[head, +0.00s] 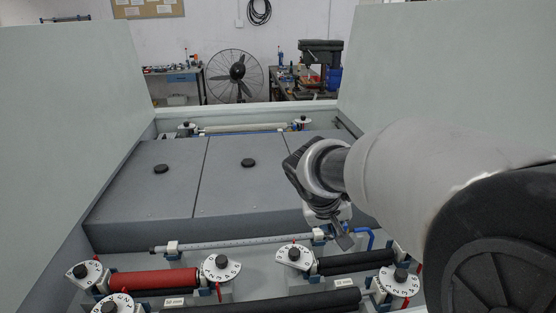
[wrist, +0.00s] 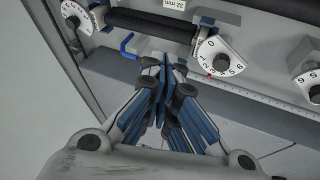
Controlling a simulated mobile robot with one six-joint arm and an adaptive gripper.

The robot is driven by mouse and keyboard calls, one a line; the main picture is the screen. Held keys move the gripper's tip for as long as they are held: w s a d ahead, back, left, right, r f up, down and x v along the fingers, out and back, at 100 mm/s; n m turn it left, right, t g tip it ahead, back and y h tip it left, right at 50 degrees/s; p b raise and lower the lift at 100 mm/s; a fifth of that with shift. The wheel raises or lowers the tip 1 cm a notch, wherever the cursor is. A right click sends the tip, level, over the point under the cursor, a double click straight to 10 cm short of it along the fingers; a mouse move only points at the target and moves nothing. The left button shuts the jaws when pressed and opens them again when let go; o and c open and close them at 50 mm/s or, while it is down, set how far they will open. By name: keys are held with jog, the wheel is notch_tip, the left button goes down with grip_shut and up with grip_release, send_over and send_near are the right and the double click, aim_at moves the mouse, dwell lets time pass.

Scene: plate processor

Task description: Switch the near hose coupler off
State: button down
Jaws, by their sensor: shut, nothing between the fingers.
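A bent blue handle (head: 370,237), which I take to be the near hose coupler's, stands behind the right black roller in the head view. In the wrist view the blue handle (wrist: 128,45) is just left of my fingertips, beside the black roller. My gripper (head: 343,240) points down, a little left of the handle in the head view. In the wrist view my gripper (wrist: 166,62) has its fingers together with nothing between them. I see a gap between fingers and handle in the wrist view; the coupler's body is not clear.
A white dial (head: 294,254) and another white dial (head: 398,281) flank the black roller (head: 355,263). A red roller (head: 153,279) lies to the left. A graduated rail (head: 235,243) runs behind. Grey covers (head: 240,185) fill the middle, between high side walls (head: 75,110).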

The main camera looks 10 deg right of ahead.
jog(key=w+f+h+p, duration=0.1)
jog(key=w+f+p, duration=0.3)
jog(key=w, duration=1.1)
notch_tip(320, 180, down, 3)
jog(key=shift+w+a+f+t+h, duration=0.15)
jog(key=shift+w+a+t+h, duration=0.05)
jog(key=shift+t+h, duration=0.1)
jog(key=shift+f, duration=0.1)
jog(key=b+x, duration=0.1)
jog(key=x, duration=0.9)
jog(key=shift+d+f, duration=0.1)
jog(key=shift+d, duration=1.9)
jog(key=shift+d, duration=0.1)
